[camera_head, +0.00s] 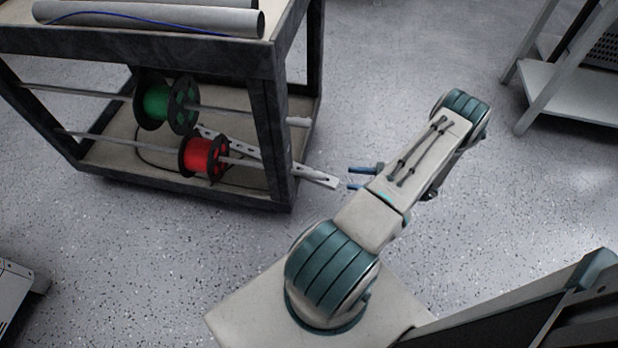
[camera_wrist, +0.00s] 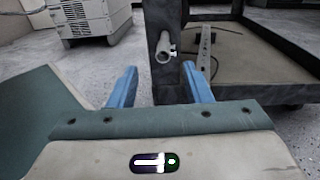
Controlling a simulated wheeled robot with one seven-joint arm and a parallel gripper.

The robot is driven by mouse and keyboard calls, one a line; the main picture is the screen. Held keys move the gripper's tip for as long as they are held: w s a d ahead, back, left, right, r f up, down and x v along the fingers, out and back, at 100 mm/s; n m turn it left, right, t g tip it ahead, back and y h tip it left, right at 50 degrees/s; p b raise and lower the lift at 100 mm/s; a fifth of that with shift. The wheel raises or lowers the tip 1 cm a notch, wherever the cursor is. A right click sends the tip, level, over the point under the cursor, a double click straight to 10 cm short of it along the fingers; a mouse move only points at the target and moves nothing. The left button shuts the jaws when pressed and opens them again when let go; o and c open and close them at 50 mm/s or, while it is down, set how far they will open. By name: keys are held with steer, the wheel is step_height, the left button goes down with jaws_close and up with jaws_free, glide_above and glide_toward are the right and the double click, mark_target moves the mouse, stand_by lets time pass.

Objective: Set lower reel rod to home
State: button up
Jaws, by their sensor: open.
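The lower reel rod (camera_head: 257,163) runs through the red reel (camera_head: 203,157) on the dark-framed cart and passes the cart's near right post. In the wrist view its round light-grey end (camera_wrist: 163,48) sticks out from the post. My gripper (camera_head: 356,178) is open and empty, just right of the cart. In the wrist view my gripper's blue fingers (camera_wrist: 160,68) stand apart, with the rod end ahead of and between them in the picture. No contact shows. The exact gap to the rod is unclear.
The upper rod (camera_head: 235,112) carries a green reel (camera_head: 155,102). A slotted light bar (camera_wrist: 203,48) shows beside the rod end. A white-shelved table (camera_head: 570,90) stands at the upper right.

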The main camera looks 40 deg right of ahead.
mark_target(314, 175)
steer(key=shift+m+t, duration=0.5)
steer(key=x, duration=0.4)
steer(key=f+b+x, duration=0.1)
steer(key=x, duration=0.4)
steer(key=f+b+x, duration=0.1)
steer(key=x, duration=0.3)
steer(key=shift+w+a+f, duration=0.15)
steer(key=shift+f, duration=0.1)
